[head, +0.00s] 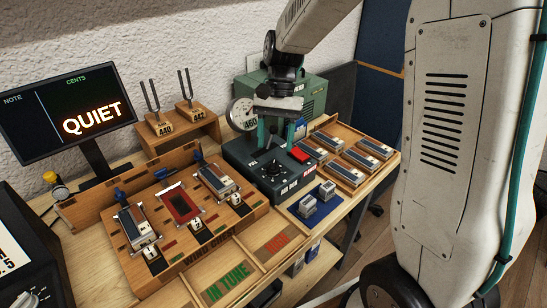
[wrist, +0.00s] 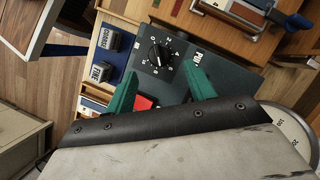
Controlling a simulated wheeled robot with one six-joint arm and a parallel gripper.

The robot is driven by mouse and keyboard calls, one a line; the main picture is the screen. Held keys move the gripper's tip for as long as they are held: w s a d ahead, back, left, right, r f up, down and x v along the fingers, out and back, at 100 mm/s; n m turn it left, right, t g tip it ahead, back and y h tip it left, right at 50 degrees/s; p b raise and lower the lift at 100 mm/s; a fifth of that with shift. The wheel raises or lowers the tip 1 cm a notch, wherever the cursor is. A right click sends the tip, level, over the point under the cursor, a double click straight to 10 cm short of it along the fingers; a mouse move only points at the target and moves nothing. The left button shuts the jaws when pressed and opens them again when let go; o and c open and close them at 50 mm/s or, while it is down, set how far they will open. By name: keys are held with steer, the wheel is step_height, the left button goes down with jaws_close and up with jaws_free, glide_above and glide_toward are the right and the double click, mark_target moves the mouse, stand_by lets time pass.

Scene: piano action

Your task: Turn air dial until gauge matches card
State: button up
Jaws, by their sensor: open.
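The black air dial (head: 273,168) sits on top of a dark green box (head: 240,158). In the wrist view the dial (wrist: 161,55) has a white pointer line and marks around it. The round white gauge (head: 237,112) stands behind the box; its needle is too small to read. A card (head: 250,122) beside it seems to read 460. My gripper (head: 276,134) is open and empty above the box. In the wrist view its green fingers (wrist: 162,85) are spread, with the dial beyond their tips and between them. The fingers look apart from the dial.
A red button (head: 299,154) is on the box near the dial. Two grey blocks (head: 318,198) stand on a blue mat in front. A wooden tray of reed blocks (head: 352,157) is to the right. A wooden wind chest (head: 180,215) and a screen reading QUIET (head: 70,107) are left.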

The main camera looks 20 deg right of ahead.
mark_target(273, 162)
steer(key=x, duration=0.5)
steer(key=shift+s+a+f, duration=0.1)
steer(key=shift+f, duration=0.2)
steer(key=c, duration=1)
steer(key=shift+o, duration=0.2)
steer(key=shift+n, duration=0.3)
